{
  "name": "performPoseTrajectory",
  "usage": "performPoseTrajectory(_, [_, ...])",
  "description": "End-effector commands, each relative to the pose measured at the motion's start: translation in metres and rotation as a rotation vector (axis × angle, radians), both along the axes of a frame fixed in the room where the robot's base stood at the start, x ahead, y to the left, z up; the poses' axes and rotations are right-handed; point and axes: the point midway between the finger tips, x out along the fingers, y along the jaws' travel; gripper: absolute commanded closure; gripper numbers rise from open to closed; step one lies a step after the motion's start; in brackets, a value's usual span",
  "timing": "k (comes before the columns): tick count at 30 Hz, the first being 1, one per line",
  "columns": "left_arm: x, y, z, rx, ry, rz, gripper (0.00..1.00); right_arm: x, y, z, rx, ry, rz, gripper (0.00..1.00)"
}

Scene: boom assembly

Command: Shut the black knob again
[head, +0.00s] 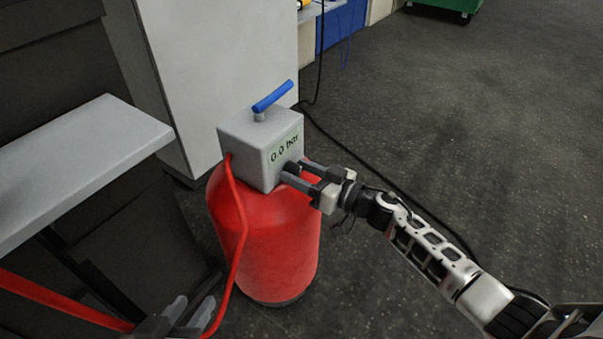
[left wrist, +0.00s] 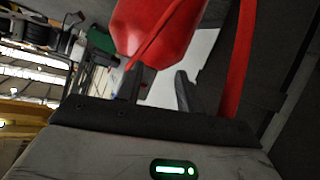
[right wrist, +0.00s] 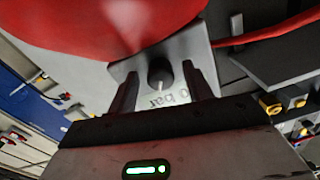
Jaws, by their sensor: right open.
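The black knob (head: 291,167) is on the front of a grey box (head: 246,150), under a reading of "0.0 bar". In the right wrist view the knob (right wrist: 160,72) shows a white mark pointing toward the lower picture edge. My right gripper (head: 299,176) is open, with one finger on each side of the knob; I cannot tell whether the fingers touch it. My left gripper (head: 190,312) is low at the bottom left of the head view. In the left wrist view its fingers (left wrist: 158,88) are apart with nothing gripped.
The grey box sits on a red tank (head: 265,245). A blue lever (head: 272,97) is on top of the box. A red hose (head: 240,215) runs from the box down past my left gripper. A grey shelf (head: 75,165) juts in at left. The floor at right is mostly clear.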

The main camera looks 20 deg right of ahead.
Motion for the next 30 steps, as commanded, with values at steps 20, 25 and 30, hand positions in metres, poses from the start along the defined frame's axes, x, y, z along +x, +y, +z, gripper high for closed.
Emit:
performPoseTrajectory(20, [-0.0013,-0.0003,0.0018,0.004,0.008,-0.003,0.64,-0.0006,-0.0002,0.0008,-0.054,-0.042,0.0,0.94])
performPoseTrajectory(25, [-0.0026,0.0007,-0.0003,0.012,0.026,-0.005,0.64,-0.0008,-0.0001,0.0013,-0.14,-0.108,0.001,0.94])
performPoseTrajectory(30, [-0.0041,0.0023,-0.0054,0.023,0.053,-0.003,0.64,-0.0008,-0.0006,0.0011,-0.259,-0.2,0.002,0.94])
